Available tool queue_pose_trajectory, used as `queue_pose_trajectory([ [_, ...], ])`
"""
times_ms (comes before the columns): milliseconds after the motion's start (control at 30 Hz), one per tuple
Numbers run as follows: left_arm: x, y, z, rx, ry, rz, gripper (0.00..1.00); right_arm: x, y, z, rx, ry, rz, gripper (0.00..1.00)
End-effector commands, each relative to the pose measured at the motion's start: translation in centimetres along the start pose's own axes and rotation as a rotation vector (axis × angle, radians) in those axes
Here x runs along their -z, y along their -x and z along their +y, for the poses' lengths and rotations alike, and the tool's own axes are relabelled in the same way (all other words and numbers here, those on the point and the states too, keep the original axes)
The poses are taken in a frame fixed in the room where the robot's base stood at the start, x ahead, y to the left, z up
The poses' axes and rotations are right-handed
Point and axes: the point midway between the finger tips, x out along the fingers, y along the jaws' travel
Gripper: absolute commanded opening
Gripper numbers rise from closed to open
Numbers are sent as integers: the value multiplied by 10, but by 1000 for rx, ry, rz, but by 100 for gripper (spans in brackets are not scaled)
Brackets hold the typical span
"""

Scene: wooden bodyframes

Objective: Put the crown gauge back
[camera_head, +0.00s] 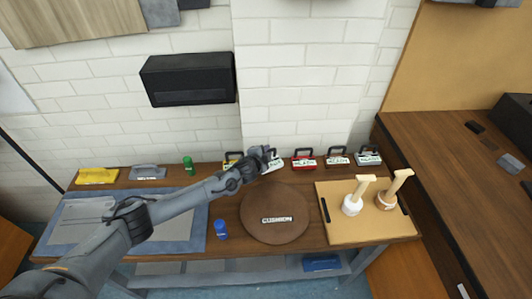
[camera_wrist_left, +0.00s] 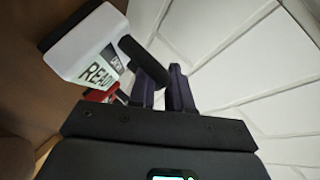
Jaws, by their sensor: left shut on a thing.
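My left arm reaches from the lower left to the row of labelled, handled pieces along the wall. My left gripper (camera_head: 264,155) is shut on the black handle of a white piece (camera_head: 274,163). In the left wrist view, this white piece (camera_wrist_left: 88,45) has a label on which "READ" shows in part, and its handle runs to the dark fingers (camera_wrist_left: 163,75). I cannot read any label that names the crown gauge, nor tell whether the white piece touches the table. My right gripper is not in view.
Beside it stand a yellow handled piece (camera_head: 231,160), a red one (camera_head: 304,162) and others to the right. A round brown cushion (camera_head: 270,228), a blue bottle (camera_head: 220,229) and a tan board (camera_head: 336,230) with two mallet-like tools lie in front. The white brick wall is close behind.

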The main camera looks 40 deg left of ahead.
Motion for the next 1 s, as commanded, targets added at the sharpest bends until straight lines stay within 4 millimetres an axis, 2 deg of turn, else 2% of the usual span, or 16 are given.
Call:
queue_pose_trajectory([
  [200,-1,-1,2,1,1,0,0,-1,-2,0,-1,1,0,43],
  [233,-1,-1,2,0,0,-1,22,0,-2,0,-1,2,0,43],
  [400,-1,-1,2,0,0,0,44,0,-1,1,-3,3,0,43],
  [767,0,2,-1,0,0,0,44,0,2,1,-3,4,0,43],
  [1000,0,26,-2,0,-1,0,44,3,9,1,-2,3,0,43],
])
